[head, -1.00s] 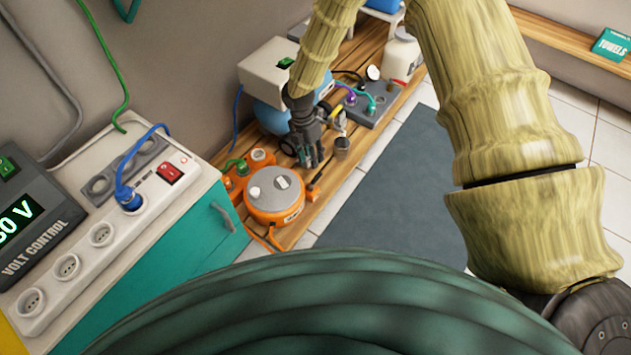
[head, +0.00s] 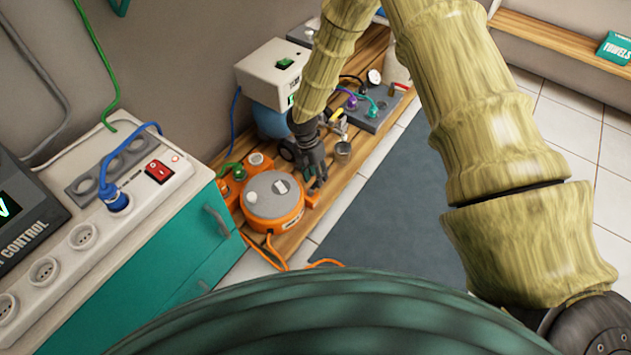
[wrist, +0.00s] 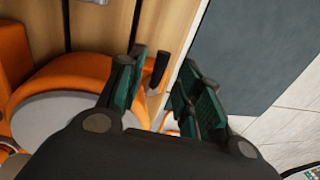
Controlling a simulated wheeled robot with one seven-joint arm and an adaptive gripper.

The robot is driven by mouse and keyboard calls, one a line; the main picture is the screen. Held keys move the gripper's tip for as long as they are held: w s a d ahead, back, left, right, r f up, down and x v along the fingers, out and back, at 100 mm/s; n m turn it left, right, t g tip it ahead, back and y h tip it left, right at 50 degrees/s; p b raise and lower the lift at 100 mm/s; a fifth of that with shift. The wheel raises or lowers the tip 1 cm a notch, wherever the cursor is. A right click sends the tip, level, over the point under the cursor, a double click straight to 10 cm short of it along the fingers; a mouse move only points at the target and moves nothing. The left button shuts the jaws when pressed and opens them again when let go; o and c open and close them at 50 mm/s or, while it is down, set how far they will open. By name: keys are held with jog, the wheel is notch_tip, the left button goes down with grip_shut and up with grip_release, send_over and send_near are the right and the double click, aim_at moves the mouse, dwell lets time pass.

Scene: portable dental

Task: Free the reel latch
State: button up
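The orange cable reel (head: 290,220) with a grey top stands on the wooden bench near the teal cabinet. In the wrist view its orange side (wrist: 75,75) and grey top (wrist: 50,122) are at left. A small upright black lever (wrist: 160,66), perhaps the latch, shows between and beyond my fingertips. In the head view my gripper hides that spot. My gripper (head: 317,178) is at the reel's back right side, pointing down. In the wrist view my gripper (wrist: 162,85) is open, with nothing between its pads that I can see touching them.
A white-topped compressor unit (head: 272,75) and a small metal cup (head: 343,152) stand behind my gripper. A grey gauge block (head: 372,110) is farther back. An orange cable (head: 270,255) trails off the reel. The dark floor mat (head: 385,210) to the right is clear.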

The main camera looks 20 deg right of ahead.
jog(key=shift+s+d+f, duration=0.1)
jog(key=shift+d+f, duration=0.05)
jog(key=shift+f, duration=0.6)
grip_shut()
jog(key=shift+a, duration=0.2)
jog(key=shift+d, duration=0.1)
jog(key=shift+r, duration=0.1)
